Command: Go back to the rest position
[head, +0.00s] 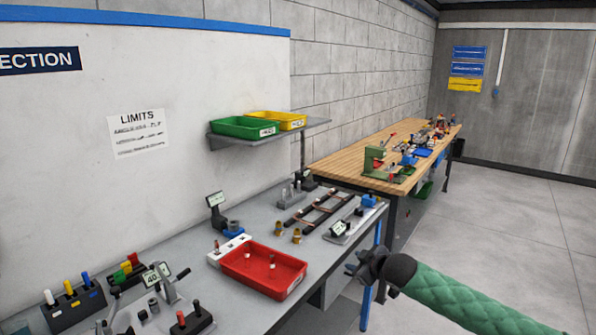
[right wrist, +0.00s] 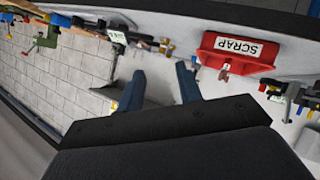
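My right gripper (head: 365,268) is in the air at the front edge of the grey bench (head: 345,250), to the right of the red tray (head: 228,270). In the right wrist view its two dark fingers stand apart with nothing between them (right wrist: 161,78). My right arm, in a green padded sleeve, reaches in from the lower right. My left gripper is not in view. Copper-coloured tubes (head: 313,212) lie on a dark rack on the bench. The red tray also shows in the right wrist view with a SCRAP label (right wrist: 215,42), and small parts lie in it.
Brass fittings (head: 297,236) stand behind the tray. Green (head: 240,127) and yellow (head: 282,120) bins sit on a shelf above. Gauges and a lever tool (head: 160,290) stand at the near left. A wooden workbench (head: 345,165) is farther back. The floor at right is clear.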

